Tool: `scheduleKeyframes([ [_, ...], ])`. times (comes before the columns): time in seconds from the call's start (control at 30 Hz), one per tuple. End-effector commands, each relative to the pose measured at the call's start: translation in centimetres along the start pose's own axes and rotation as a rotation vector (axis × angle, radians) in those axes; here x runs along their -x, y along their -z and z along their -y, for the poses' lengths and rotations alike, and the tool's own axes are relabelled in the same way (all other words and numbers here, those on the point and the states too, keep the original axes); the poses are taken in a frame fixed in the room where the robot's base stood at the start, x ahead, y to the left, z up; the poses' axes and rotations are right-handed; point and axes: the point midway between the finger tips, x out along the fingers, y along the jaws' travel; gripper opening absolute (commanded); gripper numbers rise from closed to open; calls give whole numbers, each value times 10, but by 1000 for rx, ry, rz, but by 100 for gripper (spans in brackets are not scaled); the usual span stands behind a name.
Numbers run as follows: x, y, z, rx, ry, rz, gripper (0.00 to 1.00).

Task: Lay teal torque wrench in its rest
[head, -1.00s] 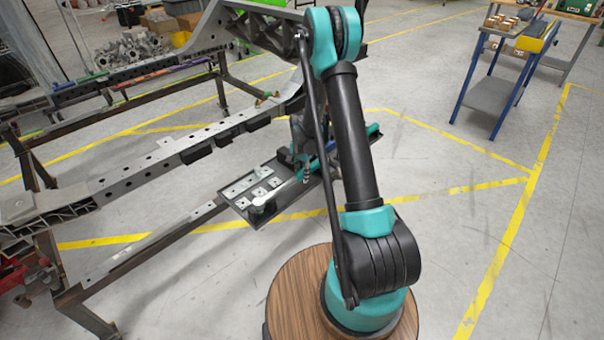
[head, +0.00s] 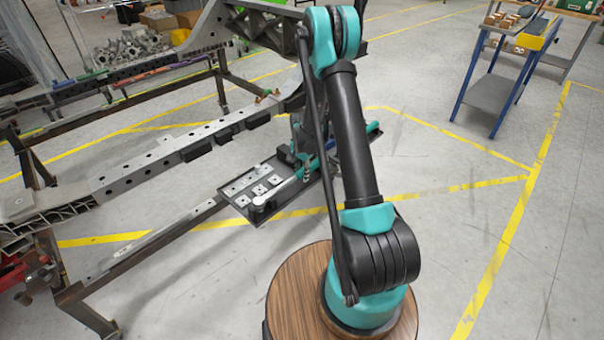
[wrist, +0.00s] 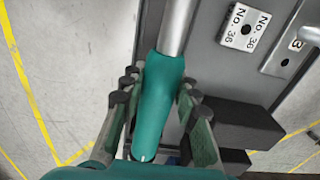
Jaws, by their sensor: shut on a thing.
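The teal torque wrench has a silver shaft (head: 285,188) and a teal handle (wrist: 161,95). In the wrist view my gripper (wrist: 158,100) is shut around the handle, with dark finger pads on both sides. In the head view the wrench lies along the dark tray (head: 236,207), its head toward the near left end. I cannot tell whether it touches the tray or hangs just above. My arm hides part of the tray and wrench. The rest itself is not clearly visible.
Light plates (wrist: 244,27) marked "No. 36" lie on the tray beside the shaft. Dark blocks (wrist: 235,122) sit right of my fingers. The chassis rail (head: 150,172) runs left of the tray. Open floor (head: 440,240) lies to the right.

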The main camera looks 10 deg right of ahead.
Motion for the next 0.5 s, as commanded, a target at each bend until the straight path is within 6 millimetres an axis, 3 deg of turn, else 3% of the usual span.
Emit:
scheduleKeyframes([
  [0.47,-5,0,0,0,0,0,0],
  [0.5,-5,0,0,0,0,0,35],
])
